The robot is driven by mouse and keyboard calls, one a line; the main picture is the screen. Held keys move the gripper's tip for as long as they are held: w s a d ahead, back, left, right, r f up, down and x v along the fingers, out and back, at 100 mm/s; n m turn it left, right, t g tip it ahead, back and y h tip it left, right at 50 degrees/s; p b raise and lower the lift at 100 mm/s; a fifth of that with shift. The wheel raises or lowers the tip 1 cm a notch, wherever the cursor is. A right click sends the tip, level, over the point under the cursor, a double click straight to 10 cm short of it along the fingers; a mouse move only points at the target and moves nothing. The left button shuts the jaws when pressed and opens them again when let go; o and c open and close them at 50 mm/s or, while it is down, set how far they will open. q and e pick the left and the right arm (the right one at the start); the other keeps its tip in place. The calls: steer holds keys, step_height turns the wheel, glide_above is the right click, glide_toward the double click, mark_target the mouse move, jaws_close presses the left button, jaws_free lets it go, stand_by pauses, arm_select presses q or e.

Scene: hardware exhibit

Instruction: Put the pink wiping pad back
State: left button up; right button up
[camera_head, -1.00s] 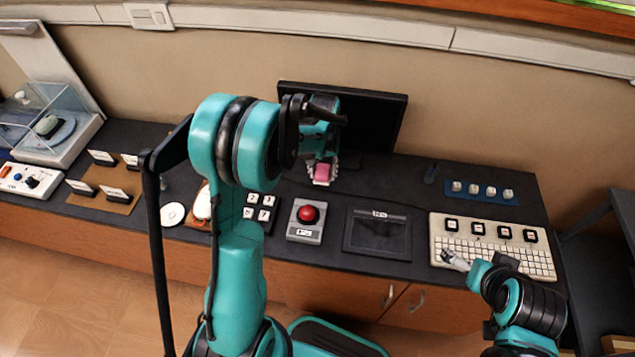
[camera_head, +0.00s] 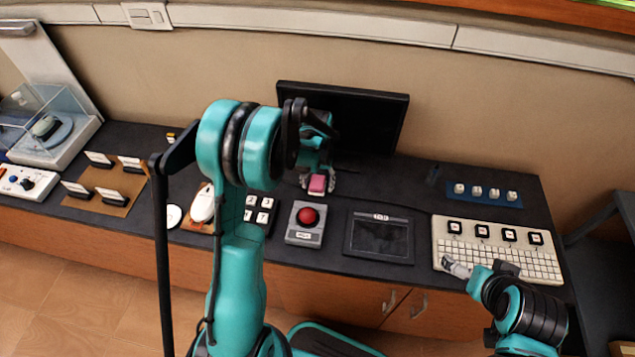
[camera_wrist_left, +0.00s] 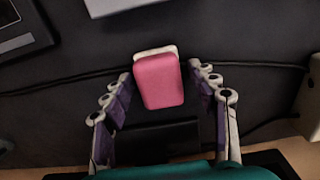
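The pink wiping pad (camera_head: 317,184) is a small block with a pale layer along one edge. It is at the front of my left gripper (camera_head: 318,182), over the dark counter before the monitor. In the left wrist view the pad (camera_wrist_left: 159,82) sits between the two fingers of the left gripper (camera_wrist_left: 160,80), with the fingertips close to its sides. The fingers look closed on it, though thin gaps seem to show. Its height over the counter is hard to tell. My right gripper (camera_head: 455,266) is small in view at the keyboard's front left corner; its fingers are unclear.
On the counter are a red button box (camera_head: 305,236), a dark tablet (camera_head: 379,246), a keyboard (camera_head: 500,262), a number keypad (camera_head: 259,211), a white mouse-like item (camera_head: 202,204) and a brown board with cards (camera_head: 105,188). The black monitor (camera_head: 370,120) stands behind. Bare counter lies right of the pad.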

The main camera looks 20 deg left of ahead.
mark_target(317, 181)
arm_select(q)
steer(key=shift+r, duration=0.25)
step_height(317, 181, up, 11)
steer(key=p, duration=0.4)
steer(key=s+d+r+m+t, duration=0.1)
steer(key=s+d+r+t, duration=0.3)
steer(key=s+r, duration=0.5)
steer(key=s+d+r+m+t, duration=0.1)
steer(key=s+d+t, duration=0.2)
steer(key=s, duration=0.6)
steer(key=shift+s+d+r+m, duration=0.2)
steer(key=shift+s+d+m, duration=0.2)
steer(key=shift+d, duration=0.25)
steer(key=shift+f, duration=0.35)
